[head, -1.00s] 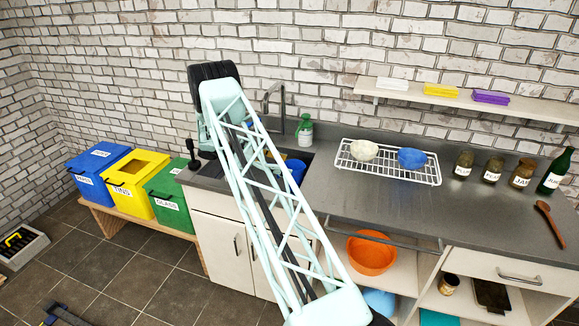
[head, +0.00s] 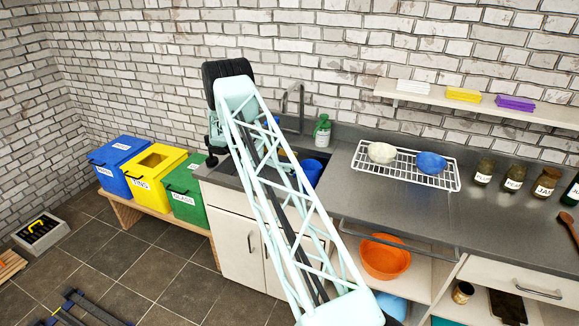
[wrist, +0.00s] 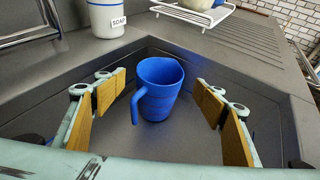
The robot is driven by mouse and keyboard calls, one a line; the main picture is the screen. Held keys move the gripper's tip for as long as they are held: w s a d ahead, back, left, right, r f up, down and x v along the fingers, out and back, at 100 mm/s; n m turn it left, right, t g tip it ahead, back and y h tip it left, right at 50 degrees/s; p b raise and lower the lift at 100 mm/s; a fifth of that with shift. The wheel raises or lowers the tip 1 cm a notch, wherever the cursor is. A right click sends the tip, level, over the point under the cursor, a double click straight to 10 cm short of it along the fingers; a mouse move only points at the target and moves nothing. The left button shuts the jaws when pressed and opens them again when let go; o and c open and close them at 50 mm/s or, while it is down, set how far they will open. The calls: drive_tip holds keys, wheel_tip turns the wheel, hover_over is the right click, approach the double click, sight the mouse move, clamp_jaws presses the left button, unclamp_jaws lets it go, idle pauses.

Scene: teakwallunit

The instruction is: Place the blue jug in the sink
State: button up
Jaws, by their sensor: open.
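The blue jug (wrist: 160,90) stands upright inside the sink (wrist: 205,130) in the wrist view, with its handle toward the left. In the head view the blue jug (head: 311,172) shows partly behind my arm. My gripper (wrist: 165,105) is open in the wrist view, its tan-padded fingers on either side of the jug and apart from it. In the head view the gripper itself is mostly hidden behind my arm.
A soap bottle (head: 322,131) stands behind the sink near the tap (head: 292,105). A white dish rack (head: 455,178) with a pale bowl and a blue bowl is to the right. Jars (head: 515,177) stand farther right. Bins (head: 155,180) are at left.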

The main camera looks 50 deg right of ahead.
drive_tip(key=shift+r, duration=0.1)
drive_tip(key=a+r+m+t+y, duration=0.1)
drive_tip(key=a+r, duration=0.6)
drive_tip(key=r, duration=0.2)
drive_tip(key=a+r+m+t+y, duration=0.1)
drive_tip(key=a+r+t, duration=0.1)
drive_tip(key=a+r, duration=0.65)
drive_tip(key=s+a+r+m+t+y, duration=0.1)
drive_tip(key=s+a+r, duration=0.2)
drive_tip(key=a+r, duration=0.5)
drive_tip(key=s+a+r+m+t+y, duration=0.15)
drive_tip(key=s+a+r, duration=0.25)
drive_tip(key=a+r, duration=0.45)
drive_tip(key=s+a+r+m+t+y, duration=0.15)
drive_tip(key=s+a+r, duration=0.25)
drive_tip(key=s+a, duration=0.4)
drive_tip(key=s+a+r+m+t+y, duration=0.15)
drive_tip(key=s+a+r, duration=0.35)
drive_tip(key=a, duration=0.5)
drive_tip(key=s+a+f+m+t+y, duration=0.2)
drive_tip(key=s+a+t, duration=0.2)
drive_tip(key=s+a, duration=1.1)
drive_tip(key=s, duration=0.4)
drive_tip(key=shift+s+a, duration=0.2)
drive_tip(key=shift+s, duration=0.1)
drive_tip(key=shift+t, duration=0.25)
drive_tip(key=shift+r, duration=0.1)
